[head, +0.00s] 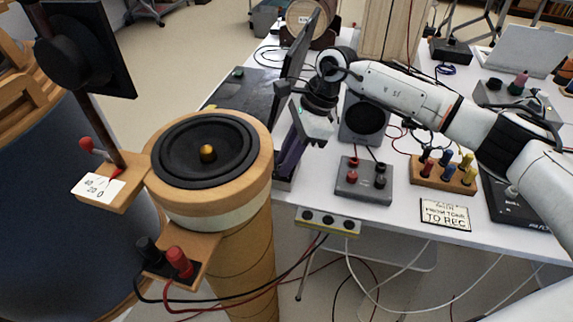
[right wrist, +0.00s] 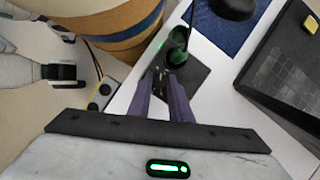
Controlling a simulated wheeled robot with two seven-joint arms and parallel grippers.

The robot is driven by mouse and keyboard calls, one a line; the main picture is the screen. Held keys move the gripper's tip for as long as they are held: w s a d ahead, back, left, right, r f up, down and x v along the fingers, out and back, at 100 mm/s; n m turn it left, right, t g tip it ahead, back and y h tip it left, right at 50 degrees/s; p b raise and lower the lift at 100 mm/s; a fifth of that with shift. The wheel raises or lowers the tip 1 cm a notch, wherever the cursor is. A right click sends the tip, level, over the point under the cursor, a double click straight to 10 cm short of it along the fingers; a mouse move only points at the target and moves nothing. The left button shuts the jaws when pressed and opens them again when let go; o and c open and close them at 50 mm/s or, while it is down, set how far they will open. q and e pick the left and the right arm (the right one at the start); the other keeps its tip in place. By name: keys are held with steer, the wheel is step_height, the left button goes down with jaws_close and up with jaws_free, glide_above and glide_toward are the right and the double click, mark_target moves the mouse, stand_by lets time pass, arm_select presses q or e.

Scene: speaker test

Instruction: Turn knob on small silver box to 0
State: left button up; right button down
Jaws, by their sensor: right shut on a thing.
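My right gripper (head: 289,158) reaches down beside the tan speaker column, at the left edge of the white table. In the right wrist view its two purple fingers (right wrist: 160,80) are close together over a small grey box (right wrist: 188,80). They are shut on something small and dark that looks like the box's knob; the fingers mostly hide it. Dark round posts with a green glow (right wrist: 177,48) stand on the same box, just beyond the fingertips. The knob's marking and setting cannot be read. In the head view the speaker and the gripper mostly hide this box. My left gripper is not clearly seen.
The tan round speaker (head: 208,152) stands close left of the gripper. Another grey box (head: 363,181) with red and black posts, a wooden block (head: 443,174) with coloured posts and a sign (head: 445,214) stand to the right. Cables hang below the table's front edge.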

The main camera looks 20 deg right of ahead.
steer(key=shift+r+n, duration=0.1)
steer(key=shift+n, duration=0.2)
steer(key=c, duration=1.6)
jaws_free()
steer(key=v, duration=1)
steer(key=shift+w+r, duration=0.15)
